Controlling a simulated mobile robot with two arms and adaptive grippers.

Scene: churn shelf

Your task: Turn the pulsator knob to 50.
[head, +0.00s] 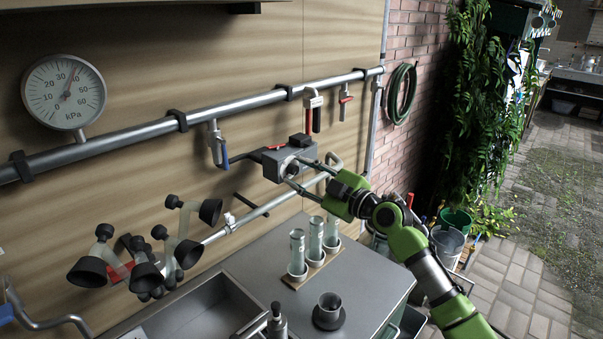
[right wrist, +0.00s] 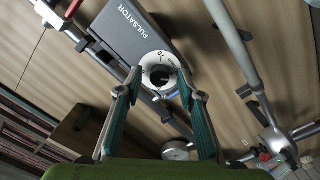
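The pulsator (head: 284,163) is a grey box mounted on the wall under the long pipe; in the right wrist view its casing (right wrist: 128,28) carries the word PULSATOR. Its round knob (right wrist: 160,72) has a white dial ring with small numbers and a dark centre. One number looks like 70, but the setting is too small to read surely. My right gripper (head: 293,171) is in front of the knob; in the right wrist view its open fingers (right wrist: 159,88) stand on either side of the dial with a gap between them. I cannot tell whether they touch it. My left gripper is not in view.
A kPa gauge (head: 64,92) sits on the long pipe (head: 250,103) at left. Valves with red and blue handles hang near the pulsator.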

